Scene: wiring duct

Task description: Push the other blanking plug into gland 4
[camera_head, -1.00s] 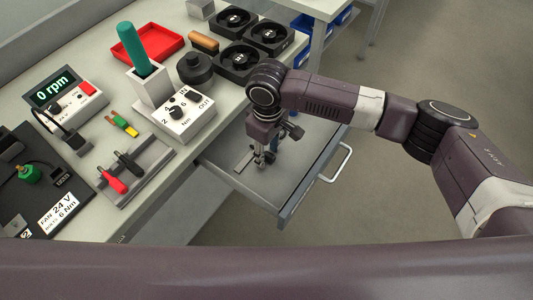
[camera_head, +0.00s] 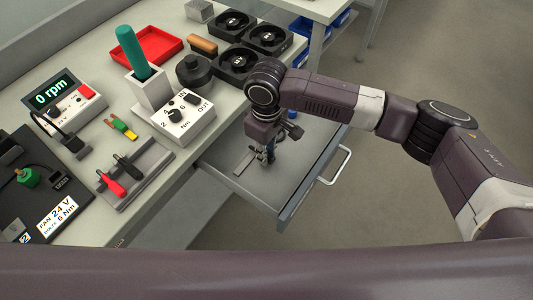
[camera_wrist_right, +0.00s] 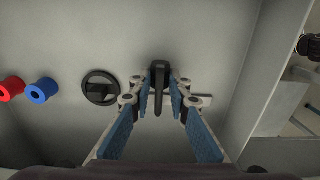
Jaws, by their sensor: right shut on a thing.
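My right gripper (camera_head: 266,158) is down inside the open drawer (camera_head: 300,190). In the right wrist view its blue-padded fingers (camera_wrist_right: 159,92) are closed on a black, elongated part (camera_wrist_right: 158,90), with a wider head at the far end. I cannot tell for certain whether this part is a blanking plug. It hangs at or just above the drawer floor; the gap is unclear. No gland numbered 4 can be made out. My left gripper is not in view.
The drawer also holds a red spool (camera_wrist_right: 11,88), a blue spool (camera_wrist_right: 42,91) and a black ring (camera_wrist_right: 101,88). Its walls stand close around my gripper. On the bench are a grey rack with red and black handles (camera_head: 128,170), a torque box (camera_head: 185,118) and black fans (camera_head: 237,62).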

